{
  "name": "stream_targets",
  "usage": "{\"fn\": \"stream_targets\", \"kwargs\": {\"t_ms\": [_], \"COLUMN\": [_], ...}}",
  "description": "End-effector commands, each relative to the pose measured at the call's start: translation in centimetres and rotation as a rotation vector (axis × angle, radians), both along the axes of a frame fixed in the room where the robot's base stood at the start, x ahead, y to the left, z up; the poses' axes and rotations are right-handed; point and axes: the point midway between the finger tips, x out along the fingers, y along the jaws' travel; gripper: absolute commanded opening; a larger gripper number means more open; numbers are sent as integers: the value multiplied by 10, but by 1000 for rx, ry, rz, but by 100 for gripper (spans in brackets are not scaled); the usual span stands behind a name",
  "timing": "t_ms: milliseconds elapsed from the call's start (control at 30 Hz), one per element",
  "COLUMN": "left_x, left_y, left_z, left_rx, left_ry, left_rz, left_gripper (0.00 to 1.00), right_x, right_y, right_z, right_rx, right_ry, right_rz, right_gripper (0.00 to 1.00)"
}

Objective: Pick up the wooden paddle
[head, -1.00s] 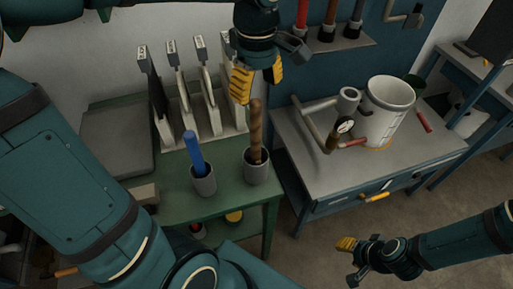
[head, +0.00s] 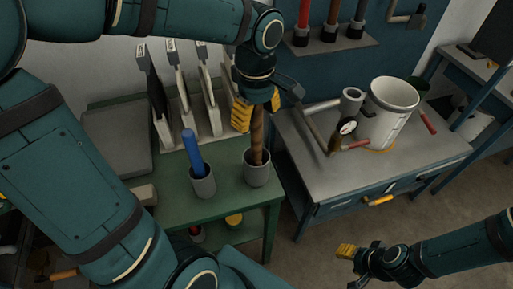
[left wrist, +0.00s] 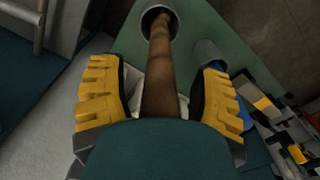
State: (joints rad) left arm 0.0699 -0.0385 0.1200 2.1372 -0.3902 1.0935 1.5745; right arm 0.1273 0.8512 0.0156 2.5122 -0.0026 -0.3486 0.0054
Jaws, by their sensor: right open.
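The wooden paddle (head: 257,140) shows as a brown shaft standing upright in a grey cup (head: 257,174) on the green table. Its lower end is hidden in the cup. My left gripper (head: 258,108) is above the cup, with its yellow-padded fingers on either side of the shaft. In the left wrist view, the paddle shaft (left wrist: 160,70) runs between the open fingers (left wrist: 160,98), with a gap on both sides. My right gripper (head: 350,267) is open and empty at the lower right, over the floor.
A second grey cup with a blue stick (head: 193,152) stands just left of the paddle's cup. Upright panels in a rack (head: 190,105) stand behind.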

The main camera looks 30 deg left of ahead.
Motion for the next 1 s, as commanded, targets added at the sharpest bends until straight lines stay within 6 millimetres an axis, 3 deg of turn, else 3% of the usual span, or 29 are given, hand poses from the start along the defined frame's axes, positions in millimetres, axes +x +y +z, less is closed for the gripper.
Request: {"fn": "stream_targets", "kwargs": {"t_ms": [33, 167, 200, 667, 1000], "left_x": [0, 0, 0, 0, 1], "left_y": [0, 0, 0, 0, 0], "left_z": [0, 0, 0, 7, 56], "left_rx": [0, 0, 0, 1, 0], "left_ry": [0, 0, 0, -1, -4], "left_rz": [0, 0, 0, -1, 0], "left_gripper": [52, 6, 0, 0, 0], "right_x": [0, 0, 0, 0, 2], "right_y": [0, 0, 0, 0, 0], "right_z": [0, 0, 0, 2, 15], "right_rx": [0, 0, 0, 0, -1], "right_ry": [0, 0, 0, 0, -4], "right_rz": [0, 0, 0, 0, -4], "right_gripper": [47, 47, 47, 47, 47]}}
